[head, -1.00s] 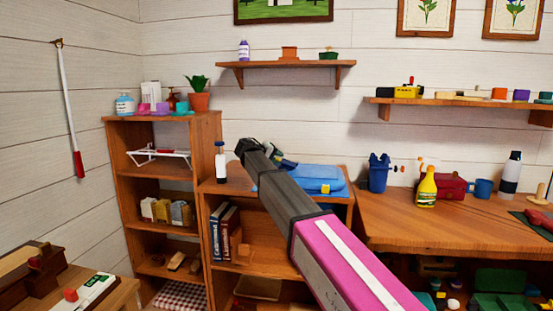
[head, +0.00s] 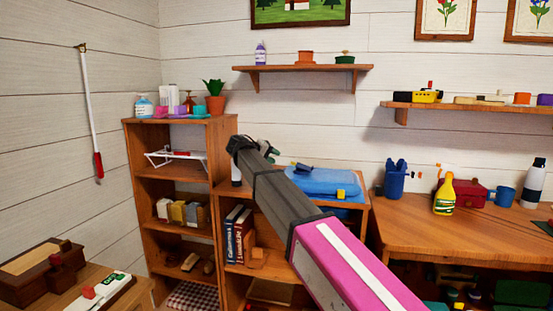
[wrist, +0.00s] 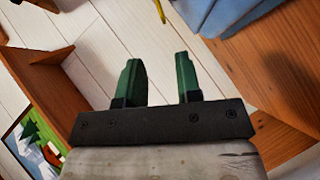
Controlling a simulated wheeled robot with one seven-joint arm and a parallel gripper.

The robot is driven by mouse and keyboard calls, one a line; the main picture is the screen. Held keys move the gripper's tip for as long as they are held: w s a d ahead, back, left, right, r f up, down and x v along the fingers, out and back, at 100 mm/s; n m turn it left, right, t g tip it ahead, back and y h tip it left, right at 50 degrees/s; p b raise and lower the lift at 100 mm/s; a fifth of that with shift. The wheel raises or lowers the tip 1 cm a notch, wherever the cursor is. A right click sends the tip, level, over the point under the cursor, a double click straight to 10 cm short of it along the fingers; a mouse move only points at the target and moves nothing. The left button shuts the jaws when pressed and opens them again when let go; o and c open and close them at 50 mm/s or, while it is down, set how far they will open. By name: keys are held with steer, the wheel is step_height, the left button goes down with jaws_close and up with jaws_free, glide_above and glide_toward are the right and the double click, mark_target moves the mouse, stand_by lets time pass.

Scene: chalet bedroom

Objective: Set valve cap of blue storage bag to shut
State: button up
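The blue storage bag (head: 322,183) lies flat on top of the low bookcase in the head view. A small yellow part (head: 341,193), perhaps its valve cap, is at its front right; whether it is open or shut is too small to tell. A dark blue piece (head: 302,168) sits at its back edge. In the wrist view, blue material (wrist: 235,14) that looks like the bag is at the upper right. My gripper (wrist: 157,62) has two green fingers apart with nothing between them. In the head view it is mostly hidden behind my arm, left of the bag.
A white bottle (head: 235,176) stands left of the bag, partly hidden by my arm. A blue container (head: 395,183) and yellow spray bottle (head: 444,196) stand on the desk (head: 450,232) to the right. A wall shelf (head: 303,69) hangs above. A thin yellow object (wrist: 160,11) shows in the wrist view.

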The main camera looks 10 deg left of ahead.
steer(key=c, duration=0.5)
steer(key=shift+w+d+r, duration=0.1)
steer(key=shift+w+d, duration=0.05)
steer(key=shift+d, duration=0.1)
jaws_close()
steer(key=m+g+y, duration=0.5)
steer(key=g+y, duration=0.2)
steer(key=y, duration=0.3)
glide_toward(294, 163)
steer(key=x, duration=0.5)
steer(key=shift+w+d, duration=0.1)
steer(key=shift+w, duration=0.4)
steer(key=shift+a+f, duration=0.25)
steer(key=shift+f, duration=0.65)
